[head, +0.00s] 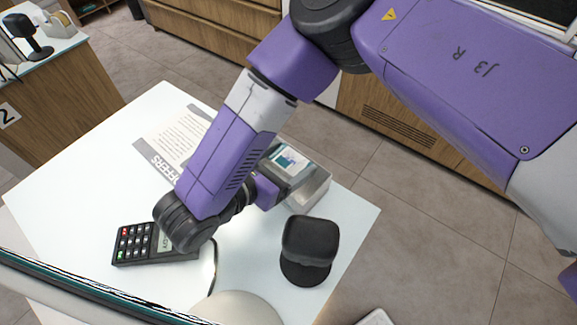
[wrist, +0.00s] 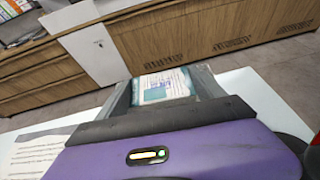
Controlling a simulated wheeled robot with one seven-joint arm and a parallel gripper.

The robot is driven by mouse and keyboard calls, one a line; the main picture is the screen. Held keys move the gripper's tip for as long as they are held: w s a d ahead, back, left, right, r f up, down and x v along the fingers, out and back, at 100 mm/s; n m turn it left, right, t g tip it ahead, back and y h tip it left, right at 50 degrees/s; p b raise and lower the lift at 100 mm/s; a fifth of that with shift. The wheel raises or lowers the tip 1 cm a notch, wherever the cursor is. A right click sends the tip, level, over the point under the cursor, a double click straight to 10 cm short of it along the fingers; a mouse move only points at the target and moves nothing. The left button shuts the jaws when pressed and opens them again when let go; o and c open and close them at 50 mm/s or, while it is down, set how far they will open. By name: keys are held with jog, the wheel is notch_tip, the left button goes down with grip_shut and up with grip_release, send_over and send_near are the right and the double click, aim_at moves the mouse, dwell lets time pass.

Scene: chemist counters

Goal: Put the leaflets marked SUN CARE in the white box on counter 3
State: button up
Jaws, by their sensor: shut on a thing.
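My gripper (head: 277,172) is shut on a small stack of leaflets (head: 290,159) with a white and teal top; their print is too small to read. The leaflets also show between the two fingers in the wrist view (wrist: 165,88). No number shows on this counter.
A card terminal (head: 135,244) lies at the front left, partly under my arm. A black rounded device (head: 310,250) stands right of it, with a cable between. A grey-white OFFERS sheet (head: 178,138) lies behind. Counter 2 (head: 60,100) is at back left. Wooden cabinets line the far wall.

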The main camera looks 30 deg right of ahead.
jog(key=shift+f, duration=0.1)
jog(key=shift+f, duration=0.15)
jog(key=shift+f, duration=0.35)
jog(key=shift+f, duration=0.1)
jog(key=o, duration=1.4)
jog(key=shift+r, duration=0.25)
jog(key=v, duration=0.7)
jog(key=shift+a+r+b, duration=0.2)
jog(key=shift+r+b, duration=0.2)
jog(key=shift+r, duration=0.1)
